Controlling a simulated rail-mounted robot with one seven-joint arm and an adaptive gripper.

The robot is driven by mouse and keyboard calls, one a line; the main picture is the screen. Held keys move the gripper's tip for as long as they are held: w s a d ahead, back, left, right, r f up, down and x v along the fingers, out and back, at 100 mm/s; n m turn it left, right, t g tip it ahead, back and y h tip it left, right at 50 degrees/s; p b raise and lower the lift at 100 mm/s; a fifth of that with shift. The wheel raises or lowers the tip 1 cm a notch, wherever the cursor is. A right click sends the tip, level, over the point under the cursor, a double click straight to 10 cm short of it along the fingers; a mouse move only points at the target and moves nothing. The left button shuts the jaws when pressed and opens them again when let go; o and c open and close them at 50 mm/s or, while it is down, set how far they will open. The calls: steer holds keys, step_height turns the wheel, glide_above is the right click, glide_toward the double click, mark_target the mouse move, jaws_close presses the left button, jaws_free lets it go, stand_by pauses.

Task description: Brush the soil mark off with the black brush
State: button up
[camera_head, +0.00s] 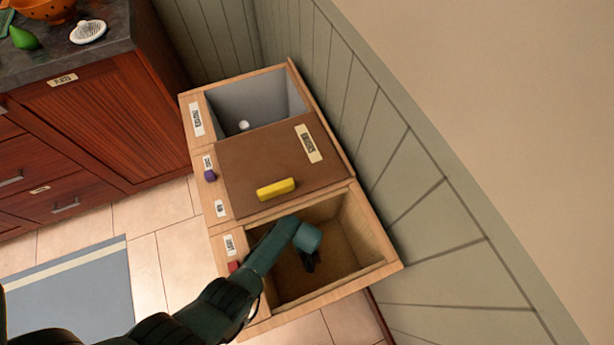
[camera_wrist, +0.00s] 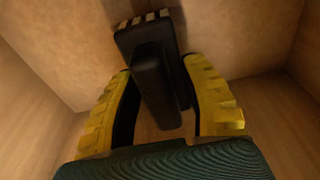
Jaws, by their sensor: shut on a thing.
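The black brush (camera_wrist: 146,38) is between the two yellow-padded fingers of my gripper (camera_wrist: 160,72) in the wrist view. My gripper is shut on its block-like grip, and pale bristle tufts show at its far end. In the head view my gripper (camera_head: 309,262) reaches down inside the open wooden compartment (camera_head: 352,232) at the front of the box. The brush is dark and hard to separate from my gripper there. I cannot make out a distinct soil mark.
A brown lid (camera_head: 255,160) with a yellow handle (camera_head: 276,189) covers the middle section. The grey far compartment (camera_head: 275,98) holds a small white ball (camera_head: 244,125). Wooden walls surround my gripper closely. A red cabinet (camera_head: 95,120) stands left, and a panelled wall (camera_head: 400,170) runs along the right.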

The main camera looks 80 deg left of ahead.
steer(key=shift+w+d+f+p, duration=0.15)
steer(key=shift+d+p, duration=0.05)
steer(key=shift+d, duration=0.95)
steer(key=shift+w+d+f+p, duration=0.15)
steer(key=shift+d+f+p, duration=0.1)
steer(key=shift+d, duration=0.85)
steer(key=shift+w+d+f+p, duration=0.1)
steer(key=shift+w+d+p, duration=0.1)
steer(key=shift+d, duration=0.95)
steer(key=shift+s, duration=0.15)
step_height(320, 180, up, 6)
steer(key=p, duration=0.6)
step_height(320, 180, up, 3)
steer(key=p, duration=0.3)
steer(key=shift+r, duration=0.1)
